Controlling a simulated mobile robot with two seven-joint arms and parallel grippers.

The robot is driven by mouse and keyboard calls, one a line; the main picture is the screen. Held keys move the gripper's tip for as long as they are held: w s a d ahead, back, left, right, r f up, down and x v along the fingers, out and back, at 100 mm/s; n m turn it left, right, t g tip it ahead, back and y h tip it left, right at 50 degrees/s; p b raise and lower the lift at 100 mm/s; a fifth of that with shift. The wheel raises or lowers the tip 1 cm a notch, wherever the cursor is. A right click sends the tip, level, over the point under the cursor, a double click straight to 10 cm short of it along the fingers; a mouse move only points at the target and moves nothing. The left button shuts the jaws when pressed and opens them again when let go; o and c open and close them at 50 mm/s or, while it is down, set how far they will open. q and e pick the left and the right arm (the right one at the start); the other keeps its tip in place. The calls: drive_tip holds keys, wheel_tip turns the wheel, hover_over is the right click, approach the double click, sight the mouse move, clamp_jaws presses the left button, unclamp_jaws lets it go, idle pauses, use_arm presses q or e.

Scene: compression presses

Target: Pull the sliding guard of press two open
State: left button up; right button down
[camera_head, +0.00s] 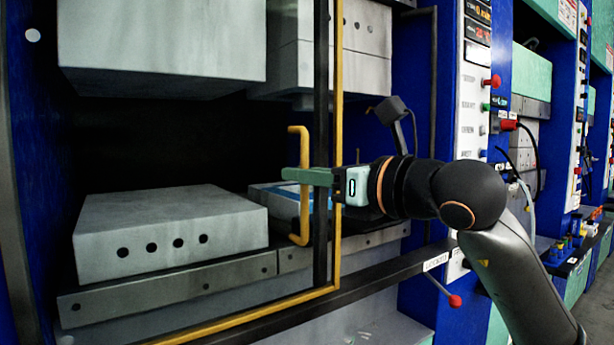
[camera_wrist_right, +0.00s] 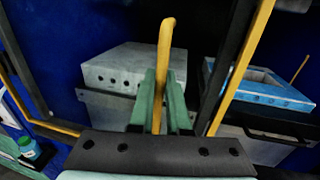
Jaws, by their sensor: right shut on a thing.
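The sliding guard shows as a yellow frame (camera_head: 338,100) beside a black upright bar (camera_head: 321,80) across the press opening. Its lower yellow rail runs down to the left. The yellow bracket-shaped handle (camera_head: 304,225) stands upright on the guard. My right gripper (camera_head: 304,176), with green fingers, reaches in from the right and is shut around the handle at mid-height. In the right wrist view, the handle (camera_wrist_right: 166,45) rises between the two fingers (camera_wrist_right: 161,95). The press's number cannot be read. My left gripper is not in view.
Behind the guard are a grey lower block (camera_head: 170,235) with several holes and a grey upper block (camera_head: 160,40). A blue-edged tray (camera_wrist_right: 258,92) lies further right in the wrist view. A control panel (camera_head: 473,110) with buttons and a red-knobbed lever (camera_head: 454,300) are near my arm.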

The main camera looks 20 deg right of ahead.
drive_tip(key=shift+a+f, duration=0.1)
idle(0.3)
drive_tip(key=c, duration=1.2)
unclamp_jaws()
drive_tip(key=shift+o, duration=0.2)
drive_tip(key=b+v, duration=0.1)
drive_tip(key=v, duration=1.1)
drive_tip(key=shift+s+d+b, duration=0.2)
drive_tip(key=shift+s+b, duration=0.05)
drive_tip(key=shift+b, duration=0.15)
